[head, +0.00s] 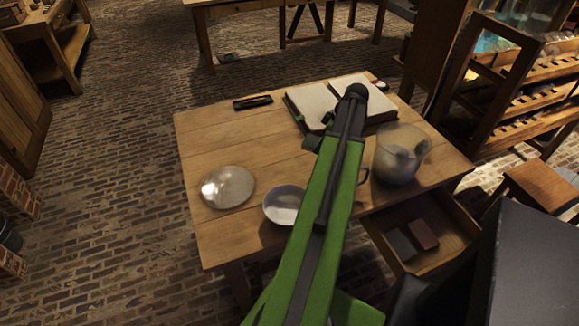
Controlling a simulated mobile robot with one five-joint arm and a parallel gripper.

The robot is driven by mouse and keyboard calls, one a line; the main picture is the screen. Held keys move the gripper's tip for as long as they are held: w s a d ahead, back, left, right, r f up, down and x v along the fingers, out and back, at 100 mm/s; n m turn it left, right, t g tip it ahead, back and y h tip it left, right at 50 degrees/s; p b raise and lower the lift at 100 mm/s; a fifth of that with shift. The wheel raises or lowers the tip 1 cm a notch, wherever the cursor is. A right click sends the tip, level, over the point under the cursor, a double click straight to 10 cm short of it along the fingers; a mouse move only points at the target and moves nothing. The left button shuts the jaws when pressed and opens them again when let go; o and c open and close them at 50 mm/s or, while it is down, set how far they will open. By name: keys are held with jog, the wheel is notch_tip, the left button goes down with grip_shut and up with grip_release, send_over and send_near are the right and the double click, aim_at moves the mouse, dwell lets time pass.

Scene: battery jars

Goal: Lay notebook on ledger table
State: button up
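A wooden table (235,145) fills the middle of the head view; I take it to be the ledger table. An open book with blank pale pages (312,102) lies near its far right edge; I cannot tell whether it is the notebook or a ledger. My green and black arm reaches over the table, and its dark end, with my gripper (322,130), covers part of the book. The fingers are too small and dark to read, and I cannot tell whether they touch or hold anything.
A glass jar (402,152), a pale bowl (284,205) and a round glassy disc (228,187) stand on the table. A dark slim case (253,102) lies at the back. An open drawer (455,236) holds a reddish block (423,234) and a grey block (400,245).

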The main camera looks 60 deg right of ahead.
jog(key=b, duration=0.7)
send_over(288, 160)
jog(key=s, duration=0.2)
jog(key=f, duration=0.7)
jog(key=shift+w+d, duration=0.1)
jog(key=shift+w, duration=0.1)
notch_tip(288, 160, down, 4)
jog(key=b, duration=0.4)
jog(key=shift+f, duration=0.2)
jog(key=shift+r, duration=0.25)
jog(key=shift+f, duration=0.25)
jog(key=o, duration=1.5)
jog(key=shift+r, duration=0.1)
jog(key=shift+c, duration=0.2)
